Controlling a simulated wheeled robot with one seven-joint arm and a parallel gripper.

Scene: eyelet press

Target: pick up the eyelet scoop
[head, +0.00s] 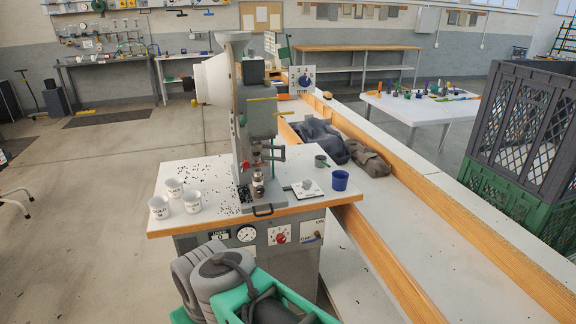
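A small dark grey cup-like piece (321,161) stands at the back right of the press table (202,221). It may be the eyelet scoop, but it is too small to tell for sure. A blue cup (340,180) stands in front of it to the right.
The tall eyelet press (262,118) rises mid-table, with small dark eyelets scattered left of it. Three white labelled cups (159,207) stand at the left. A white plate with a knob (307,189) lies right of the press. Dark cloth (318,139) lies on the bench behind.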

